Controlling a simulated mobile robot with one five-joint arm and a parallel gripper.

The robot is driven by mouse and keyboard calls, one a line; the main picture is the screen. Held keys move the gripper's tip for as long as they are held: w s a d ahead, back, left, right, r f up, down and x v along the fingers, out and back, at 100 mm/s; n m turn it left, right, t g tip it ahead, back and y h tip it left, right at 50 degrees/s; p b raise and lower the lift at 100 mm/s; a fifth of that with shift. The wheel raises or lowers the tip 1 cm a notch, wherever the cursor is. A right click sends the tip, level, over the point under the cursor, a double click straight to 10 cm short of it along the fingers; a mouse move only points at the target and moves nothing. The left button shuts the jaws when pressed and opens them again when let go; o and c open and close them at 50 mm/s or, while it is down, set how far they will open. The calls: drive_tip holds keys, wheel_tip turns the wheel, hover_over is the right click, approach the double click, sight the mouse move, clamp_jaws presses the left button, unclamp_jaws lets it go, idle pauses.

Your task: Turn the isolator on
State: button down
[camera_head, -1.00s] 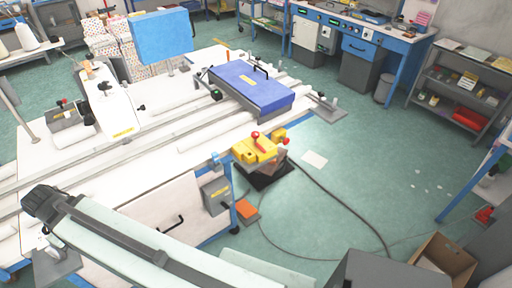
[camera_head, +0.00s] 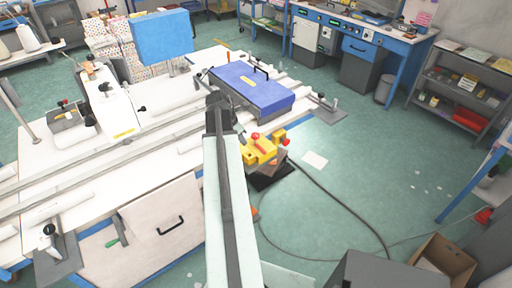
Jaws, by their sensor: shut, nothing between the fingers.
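The yellow unit with a red lever (camera_head: 262,150), which looks like the isolator, stands on a dark base beside the table's right end. It has a red knob on its right side. My arm reaches up from the bottom of the view, with its dark joint level with the blue case. A small grey end of my arm, seemingly my gripper (camera_head: 241,134), shows just left of and above the yellow unit. It looks shut and empty, though my arm hides much of it. I cannot tell whether it touches the unit.
The white table (camera_head: 95,165) carries rails, a sewing machine head and a blue case (camera_head: 252,86). A black cable (camera_head: 345,215) runs over the green floor. A cardboard box (camera_head: 445,258) stands at lower right. Open floor lies right of the yellow unit.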

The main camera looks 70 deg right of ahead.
sight(261, 151)
drive_tip(key=b+x, duration=0.9)
drive_tip(key=x, duration=0.1)
drive_tip(key=shift+w+a+f+b, duration=0.1)
drive_tip(key=shift+f+b, duration=0.25)
drive_tip(key=d, duration=0.1)
drive_tip(key=s+d, duration=0.2)
drive_tip(key=shift+r+p, duration=0.35)
drive_tip(key=shift+p, duration=0.05)
drive_tip(key=shift+s+d, duration=0.2)
drive_tip(key=shift+s+d+r, duration=0.1)
drive_tip(key=shift+s+d, duration=0.3)
